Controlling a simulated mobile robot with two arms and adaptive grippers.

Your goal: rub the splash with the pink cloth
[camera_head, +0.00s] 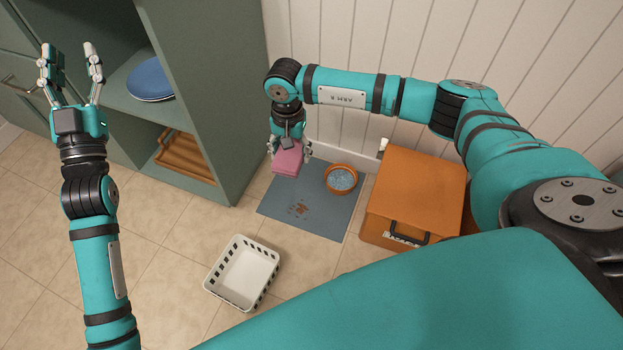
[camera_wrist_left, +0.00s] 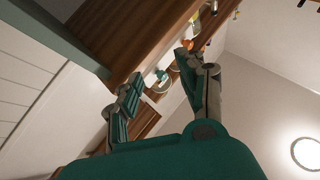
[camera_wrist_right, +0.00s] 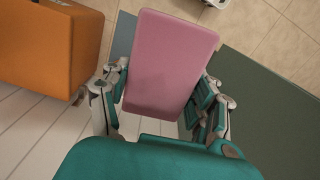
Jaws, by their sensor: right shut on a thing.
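The pink cloth (camera_head: 287,160) is a folded block held in my right gripper (camera_head: 289,149), above the back left part of the blue-grey mat (camera_head: 331,217). In the right wrist view the cloth (camera_wrist_right: 168,62) fills the space between the fingers of my right gripper (camera_wrist_right: 162,98). The splash (camera_head: 300,208) is a patch of brown spots on the mat, in front of the cloth and apart from it. The splash is not visible in the right wrist view. My left gripper (camera_head: 72,75) is raised at the far left, open and empty; its spread fingers (camera_wrist_left: 165,95) show in the left wrist view.
An orange bowl (camera_head: 341,180) with blue contents stands on the mat's back right. An orange box (camera_head: 415,190) stands right of the mat. A white basket (camera_head: 242,273) is on the floor in front. A green cabinet (camera_head: 215,100) with a blue plate (camera_head: 150,80) rises at left.

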